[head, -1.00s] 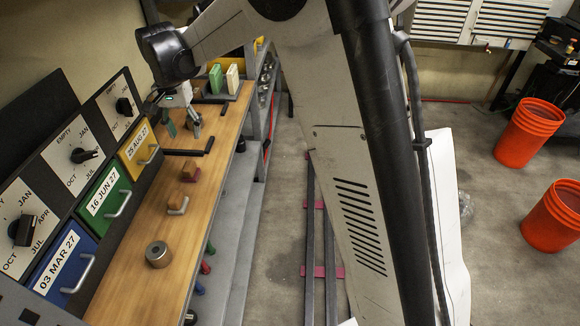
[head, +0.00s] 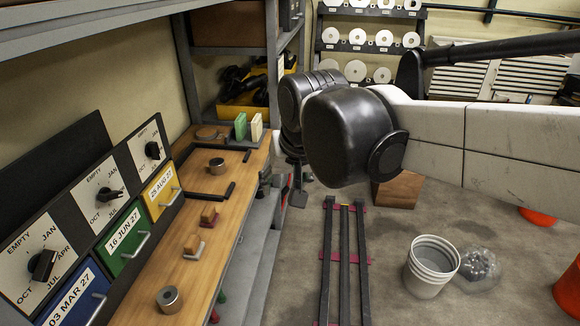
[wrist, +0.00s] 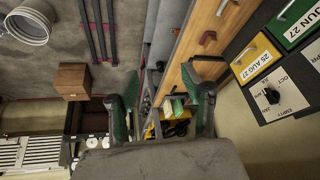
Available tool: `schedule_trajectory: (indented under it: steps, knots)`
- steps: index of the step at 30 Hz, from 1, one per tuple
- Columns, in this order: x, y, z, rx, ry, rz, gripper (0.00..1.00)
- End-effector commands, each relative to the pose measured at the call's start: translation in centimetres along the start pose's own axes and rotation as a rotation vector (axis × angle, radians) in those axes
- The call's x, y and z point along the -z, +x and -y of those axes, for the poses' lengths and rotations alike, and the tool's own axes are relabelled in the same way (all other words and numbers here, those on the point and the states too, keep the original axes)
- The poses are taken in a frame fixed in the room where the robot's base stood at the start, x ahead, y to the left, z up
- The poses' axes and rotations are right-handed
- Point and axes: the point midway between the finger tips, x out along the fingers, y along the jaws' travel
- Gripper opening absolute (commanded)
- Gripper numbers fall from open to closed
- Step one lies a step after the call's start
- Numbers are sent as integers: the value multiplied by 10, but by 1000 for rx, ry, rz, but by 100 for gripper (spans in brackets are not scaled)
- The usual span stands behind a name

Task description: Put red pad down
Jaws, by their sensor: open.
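The red pad (head: 209,223) lies on the wooden bench top, under a small brown wooden block (head: 208,213). In the wrist view the block and pad (wrist: 207,38) show as a small reddish-brown shape near the top. My gripper (wrist: 160,108) is open, with its two green-lined fingers wide apart and nothing between them. It is off to the right of the bench in the head view, mostly hidden behind my dark wrist, and well apart from the pad.
A second wooden block (head: 193,242) sits on a pale pad nearer. Steel cylinders stand at the front (head: 169,298) and far end (head: 217,166), the latter among black brackets (head: 229,191). Drawers and dials line the left. A white bucket (head: 432,265) stands on the floor.

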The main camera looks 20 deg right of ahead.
Motion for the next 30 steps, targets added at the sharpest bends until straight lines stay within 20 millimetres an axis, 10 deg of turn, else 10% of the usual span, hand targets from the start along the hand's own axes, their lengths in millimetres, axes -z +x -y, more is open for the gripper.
schedule_trajectory:
  steps: [12,30]
  knots:
    - [-87,-11,-46,-15,-125,-152,43]
    - [-102,-9,-53,-22,-154,-184,43]
